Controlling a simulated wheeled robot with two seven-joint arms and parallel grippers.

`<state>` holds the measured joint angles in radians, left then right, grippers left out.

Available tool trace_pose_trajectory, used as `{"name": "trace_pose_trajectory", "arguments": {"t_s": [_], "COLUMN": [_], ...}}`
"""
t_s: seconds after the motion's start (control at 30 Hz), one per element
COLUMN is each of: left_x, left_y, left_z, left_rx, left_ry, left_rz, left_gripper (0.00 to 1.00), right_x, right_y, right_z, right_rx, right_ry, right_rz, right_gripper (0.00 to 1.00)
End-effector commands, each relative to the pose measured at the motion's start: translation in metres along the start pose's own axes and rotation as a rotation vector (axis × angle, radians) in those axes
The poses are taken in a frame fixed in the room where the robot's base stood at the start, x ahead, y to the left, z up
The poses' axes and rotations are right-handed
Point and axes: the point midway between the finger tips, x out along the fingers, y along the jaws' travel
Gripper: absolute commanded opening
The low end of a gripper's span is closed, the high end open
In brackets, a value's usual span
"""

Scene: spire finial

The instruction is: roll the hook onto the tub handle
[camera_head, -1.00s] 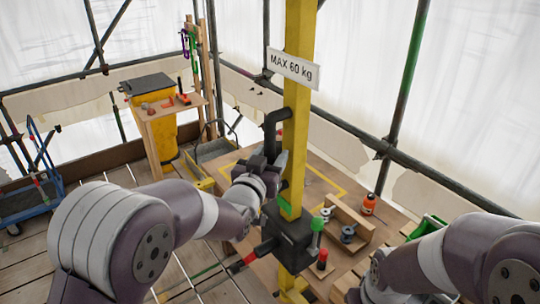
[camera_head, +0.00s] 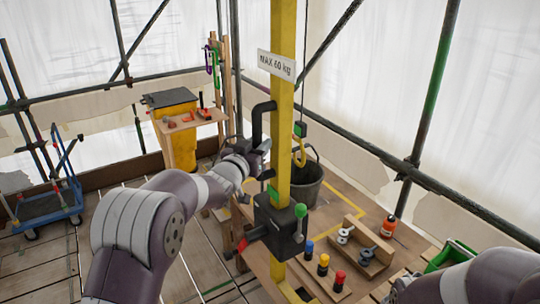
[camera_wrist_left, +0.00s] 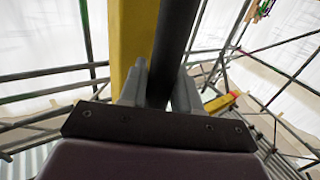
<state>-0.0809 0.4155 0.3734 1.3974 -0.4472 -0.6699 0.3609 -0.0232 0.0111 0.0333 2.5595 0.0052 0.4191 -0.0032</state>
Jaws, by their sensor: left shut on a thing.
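A yellow hook (camera_head: 299,152) hangs from a small black block on a line, just right of the yellow post. The black tub (camera_head: 308,186) stands behind the post on the wooden table, partly hidden by it. Its thin handle (camera_head: 316,152) arches up close by the hook; whether they touch I cannot tell. My left gripper (camera_head: 257,158) is shut on the black bar handle (camera_head: 257,122) on the post's left side. In the left wrist view the dark bar (camera_wrist_left: 174,50) runs between the fingers (camera_wrist_left: 158,90). My right forearm enters at lower right; its gripper does not show.
The yellow post (camera_head: 284,100) carries a "MAX 60 kg" sign (camera_head: 277,66) and a black box (camera_head: 279,222) with levers. Blue, yellow and red knobs (camera_head: 323,264), a wooden holder (camera_head: 365,243) and an orange bottle (camera_head: 389,226) occupy the table. A blue trolley (camera_head: 45,205) stands left.

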Motion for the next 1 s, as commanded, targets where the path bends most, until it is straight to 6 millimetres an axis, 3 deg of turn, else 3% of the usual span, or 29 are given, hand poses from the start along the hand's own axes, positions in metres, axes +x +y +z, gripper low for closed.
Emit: {"name": "trace_pose_trajectory", "arguments": {"t_s": [0.3,0.33,0.37,0.77,1.0], "left_x": [0.001,0.001,0.001,-0.007,-0.059], "left_y": [-0.002,-0.002,-0.002,-0.001,-0.002], "left_z": [-0.003,-0.003,-0.003,0.003,0.007], "left_rx": [0.002,0.002,0.001,0.001,0.002], "left_ry": [0.005,0.005,0.005,-0.002,0.002], "left_rz": [0.000,0.000,0.000,0.000,-0.001], "left_gripper": [0.00,0.39,0.49,0.50,0.50], "right_x": [0.000,0.000,0.000,0.007,0.039], "right_y": [0.000,0.000,0.000,0.000,0.000], "right_z": [0.000,0.000,0.000,0.001,0.005], "right_rx": [0.000,0.000,0.000,0.000,0.000], "right_ry": [0.000,0.000,0.000,0.000,-0.001], "right_rz": [0.000,0.000,0.000,0.000,0.000], "right_gripper": [0.00,0.00,0.00,0.00,0.00]}}
